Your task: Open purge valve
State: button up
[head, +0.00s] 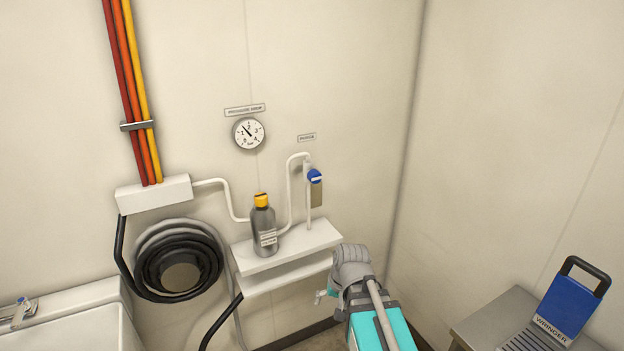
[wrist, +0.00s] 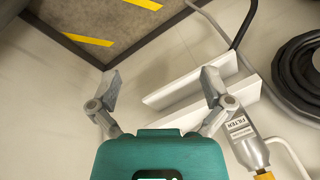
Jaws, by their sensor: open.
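The purge valve has a blue handle (head: 314,176) on a thin white pipe, below a small wall label (head: 307,137) and above the right part of a white shelf (head: 290,250). In the wrist view, my gripper (wrist: 161,88) is open with nothing between its fingers. Its fingers span part of the shelf (wrist: 185,82) and bare wall. In the head view my arm is low, below and to the right of the valve, clear of the blue handle. The valve is not visible in the wrist view.
A grey filter bottle (head: 264,228) with an orange cap stands on the shelf, left of the valve; it appears close to one finger in the wrist view (wrist: 243,138). A pressure gauge (head: 248,133) and coiled black hose (head: 150,262) are on the wall. A blue wringer (head: 570,305) is at right.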

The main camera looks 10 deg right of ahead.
jog(key=w+a+r+m+t+y, duration=0.3)
jog(key=w+m, duration=0.2)
jog(key=w, duration=0.3)
jog(key=m+t+b, duration=0.2)
jog(key=m+t, duration=1.1)
jog(key=m, duration=1.1)
send_near(316, 178)
jog(key=d+v, duration=0.1)
jog(key=v, duration=0.2)
jog(key=shift+w+a+r+y, duration=0.1)
jog(key=shift+a+y, duration=0.1)
jog(key=shift+y, duration=0.1)
jog(key=shift+n, duration=0.3)
jog(key=x, duration=1.4)
jog(key=shift+f, duration=0.25)
